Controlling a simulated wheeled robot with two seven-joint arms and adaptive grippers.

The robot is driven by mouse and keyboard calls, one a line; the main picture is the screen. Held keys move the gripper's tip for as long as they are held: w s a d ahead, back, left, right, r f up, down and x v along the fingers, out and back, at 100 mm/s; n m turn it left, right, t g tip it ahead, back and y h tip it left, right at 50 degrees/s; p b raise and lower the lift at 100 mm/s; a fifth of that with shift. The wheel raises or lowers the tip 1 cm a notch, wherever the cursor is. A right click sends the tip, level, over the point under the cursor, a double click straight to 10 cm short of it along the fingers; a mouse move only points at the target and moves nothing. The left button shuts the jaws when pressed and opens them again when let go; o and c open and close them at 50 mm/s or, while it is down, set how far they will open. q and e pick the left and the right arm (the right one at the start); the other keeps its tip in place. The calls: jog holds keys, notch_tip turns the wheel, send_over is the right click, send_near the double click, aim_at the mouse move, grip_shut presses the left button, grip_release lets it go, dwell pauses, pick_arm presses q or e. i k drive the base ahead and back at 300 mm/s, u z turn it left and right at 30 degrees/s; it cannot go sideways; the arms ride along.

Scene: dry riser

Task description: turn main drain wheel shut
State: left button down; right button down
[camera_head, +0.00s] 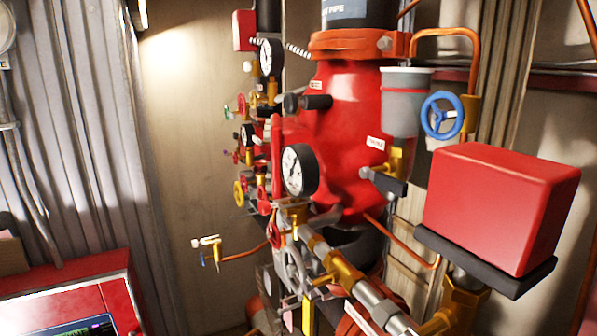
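Several handwheels show among the pipes, and I cannot read which one is labelled main drain. A grey spoked handwheel (294,274) sits low in the middle, by a thick metal and brass pipe. A blue handwheel (442,115) is at upper right, beside a grey cup. A small yellow handwheel (239,194) and red handles (264,202) are at the left of the valve cluster. Neither of my grippers is in view, and nothing is seen touching any wheel.
A large red riser body (345,130) fills the middle. A pressure gauge (299,170) juts out in front. A red box (500,205) stands out at right. A thin copper pipe with a small tap (208,243) reaches left. A red cabinet (75,295) is at lower left.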

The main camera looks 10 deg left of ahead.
aim_at(260, 197)
jog(key=z, duration=0.45)
jog(key=k, duration=1.05)
jog(key=u, duration=1)
jog(key=i, duration=1.2)
jog(key=u, duration=0.8)
